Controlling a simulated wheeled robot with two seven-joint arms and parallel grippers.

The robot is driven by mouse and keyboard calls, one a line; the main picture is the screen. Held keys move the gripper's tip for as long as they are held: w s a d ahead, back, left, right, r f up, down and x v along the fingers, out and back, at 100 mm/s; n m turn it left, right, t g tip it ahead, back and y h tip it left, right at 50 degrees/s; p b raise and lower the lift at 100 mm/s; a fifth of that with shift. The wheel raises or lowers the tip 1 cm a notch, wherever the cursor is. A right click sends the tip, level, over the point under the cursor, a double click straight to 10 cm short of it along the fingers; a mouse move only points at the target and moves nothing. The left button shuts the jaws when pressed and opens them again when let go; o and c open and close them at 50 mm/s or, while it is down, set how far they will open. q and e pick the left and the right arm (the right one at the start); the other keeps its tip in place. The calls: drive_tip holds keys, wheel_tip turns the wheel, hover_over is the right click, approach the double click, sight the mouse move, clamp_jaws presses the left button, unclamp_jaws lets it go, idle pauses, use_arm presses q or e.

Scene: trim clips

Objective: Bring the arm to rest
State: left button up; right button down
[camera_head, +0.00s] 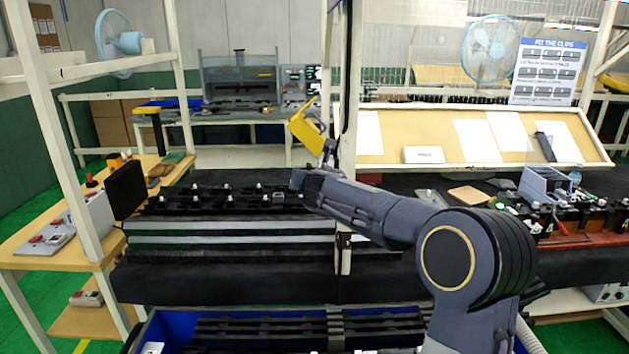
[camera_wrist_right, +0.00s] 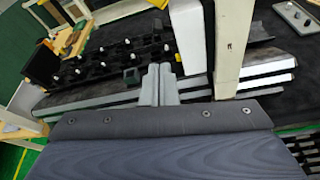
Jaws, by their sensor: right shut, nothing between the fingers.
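My right arm (camera_head: 375,205) reaches in from the lower right in the head view, its wrist (camera_head: 312,186) at the right end of the black strip. My right gripper (camera_wrist_right: 160,72) is shut and empty in the right wrist view, its grey fingers together over the light rails. The black strip (camera_wrist_right: 95,68) with several white-tipped pegs lies just beyond the fingers; it also shows in the head view (camera_head: 215,205). A small dark green block (camera_wrist_right: 131,76) sits just left of the fingers. My left gripper is not in view.
A white post (camera_wrist_right: 232,42) stands close to the right of my right gripper. A yellow tool (camera_head: 308,130) hangs above my wrist. A blue bin (camera_head: 180,325) with black strips stands in front. A tilted tan board (camera_head: 400,142) is behind, right. Clutter covers the right bench.

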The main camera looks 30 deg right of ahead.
drive_tip(key=shift+w+f, duration=0.15)
drive_tip(key=shift+w, duration=0.05)
drive_tip(key=s+a+f+m+g+y, duration=0.2)
drive_tip(key=s+f+m, duration=0.1)
drive_tip(key=s+m, duration=0.75)
drive_tip(key=s+a+f+m+g+y, duration=0.1)
drive_tip(key=s+a+f+m+g, duration=0.15)
drive_tip(key=s+m, duration=0.75)
drive_tip(key=s+a+f+m+g+y, duration=0.1)
drive_tip(key=s+a+f+m+y, duration=0.2)
drive_tip(key=s, duration=0.8)
drive_tip(key=s+a+f+m+g+y, duration=0.2)
drive_tip(key=s+a+f+m+y, duration=0.1)
drive_tip(key=s+a+f+m, duration=0.4)
drive_tip(key=s+a, duration=0.3)
drive_tip(key=a, duration=0.1)
drive_tip(key=shift+s+a+f+y, duration=0.2)
drive_tip(key=shift+s+a+y, duration=0.1)
drive_tip(key=shift+s, duration=0.05)
